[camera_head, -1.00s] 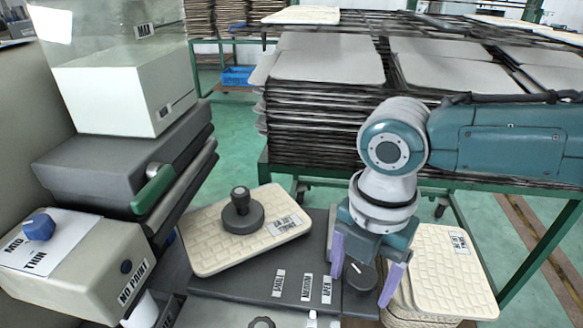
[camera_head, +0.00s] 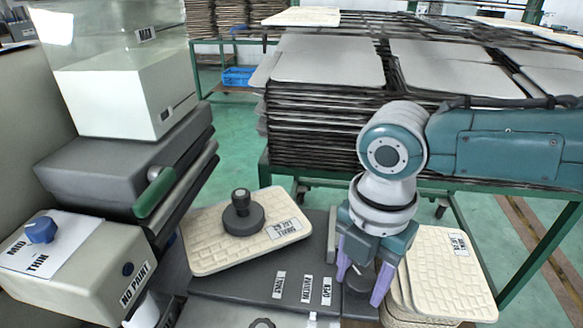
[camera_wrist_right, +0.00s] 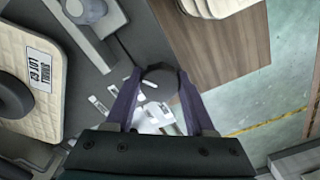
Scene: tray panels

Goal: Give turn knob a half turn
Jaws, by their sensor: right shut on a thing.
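The turn knob (camera_head: 358,282) is a dark round dial at the right end of the dark panel (camera_head: 232,284), beside several small white labels. My right gripper (camera_head: 362,280) comes down over it from above, with its two purple fingers on either side of the dial. The fingers are shut on the knob and partly hide it, so its pointer mark cannot be read. In the right wrist view the fingers (camera_wrist_right: 160,84) also flank the dark round knob (camera_wrist_right: 160,72). My left gripper is not in view.
A cream tray panel (camera_head: 203,254) with a black knobbed weight (camera_head: 243,215) lies left of my gripper. Stacked cream panels (camera_head: 440,270) stand close on the right. A machine with a blue knob (camera_head: 41,230) stands at left. A loaded rack (camera_head: 320,120) is behind.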

